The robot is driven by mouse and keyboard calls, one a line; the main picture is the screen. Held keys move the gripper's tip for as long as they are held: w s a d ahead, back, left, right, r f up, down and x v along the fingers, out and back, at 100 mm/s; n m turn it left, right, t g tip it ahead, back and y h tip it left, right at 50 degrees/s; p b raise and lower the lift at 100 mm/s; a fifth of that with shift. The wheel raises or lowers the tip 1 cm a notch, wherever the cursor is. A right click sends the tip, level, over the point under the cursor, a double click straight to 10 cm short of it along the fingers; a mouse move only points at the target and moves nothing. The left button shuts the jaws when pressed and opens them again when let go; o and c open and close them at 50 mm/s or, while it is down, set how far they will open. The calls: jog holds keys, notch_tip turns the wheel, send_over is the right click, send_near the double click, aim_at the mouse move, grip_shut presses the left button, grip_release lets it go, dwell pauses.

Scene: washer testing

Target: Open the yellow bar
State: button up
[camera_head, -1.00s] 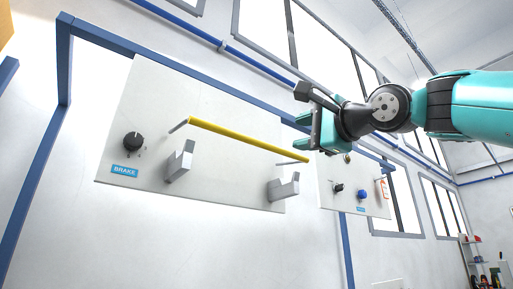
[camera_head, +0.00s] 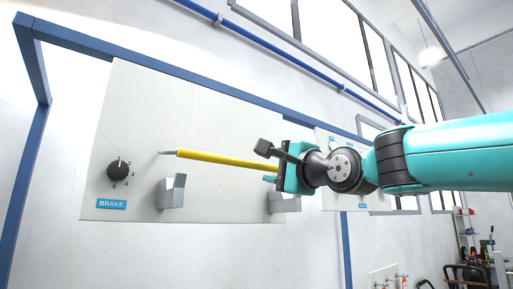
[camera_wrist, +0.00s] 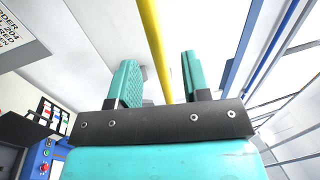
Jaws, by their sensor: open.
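The yellow bar (camera_head: 228,160) runs across a pale panel (camera_head: 190,110) in the head view, tilting slightly down to the right. Its right end is hidden behind my gripper. My gripper (camera_head: 277,178) is at the right part of the bar. In the wrist view the yellow bar (camera_wrist: 156,45) passes lengthwise between the two teal fingers of my gripper (camera_wrist: 160,78), nearer the right one. The fingers are apart. I cannot tell whether either touches the bar. Two grey hooked brackets stand on the panel below the bar, the left one (camera_head: 172,192) and the right one (camera_head: 284,203).
A black knob (camera_head: 119,171) sits at the panel's left above a blue BRAKE label (camera_head: 111,204). A blue frame (camera_head: 150,66) surrounds the panel. A control box with coloured buttons (camera_wrist: 45,154) shows at lower left in the wrist view.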

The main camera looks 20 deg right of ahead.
aim_at(263, 167)
jog(key=p+x, duration=0.2)
jog(key=x, duration=0.4)
jog(key=shift+w+a+p, duration=0.1)
jog(key=shift+w+p, duration=0.25)
jog(key=shift+c, duration=0.3)
jog(key=shift+f, duration=0.1)
grip_shut()
